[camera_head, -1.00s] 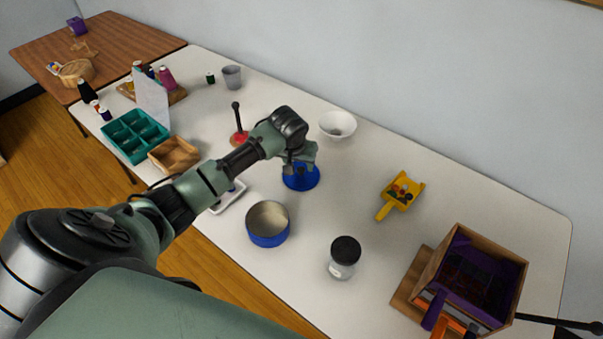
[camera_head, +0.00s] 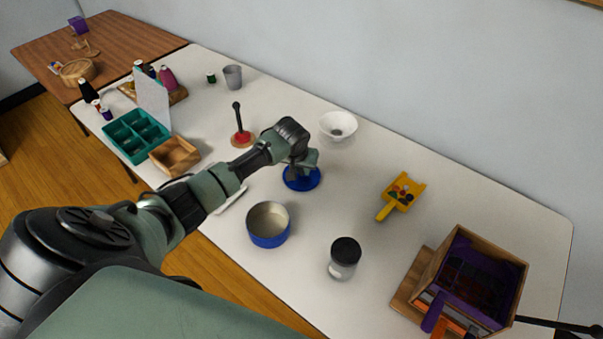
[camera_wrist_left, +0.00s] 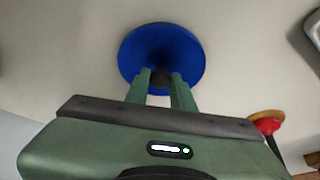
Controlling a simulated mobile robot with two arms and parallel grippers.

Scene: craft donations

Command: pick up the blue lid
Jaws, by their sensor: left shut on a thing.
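The blue lid (camera_head: 303,181) is a round blue disc on the white table, in the middle of the head view. In the left wrist view the lid (camera_wrist_left: 160,45) shows a dark knob at its centre. My left gripper (camera_head: 304,168) is directly above it, and its fingers (camera_wrist_left: 161,82) are shut on the dark knob. The lid appears to be at or just above the table; I cannot tell which. My right gripper is not in view.
A blue-sided round tin (camera_head: 268,238) and a dark-lidded jar (camera_head: 344,258) stand in front. A yellow scoop (camera_head: 394,202) lies to the right, a white bowl (camera_head: 338,123) behind. A red-based stick (camera_head: 241,138) and a wooden tray (camera_head: 174,158) are to the left.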

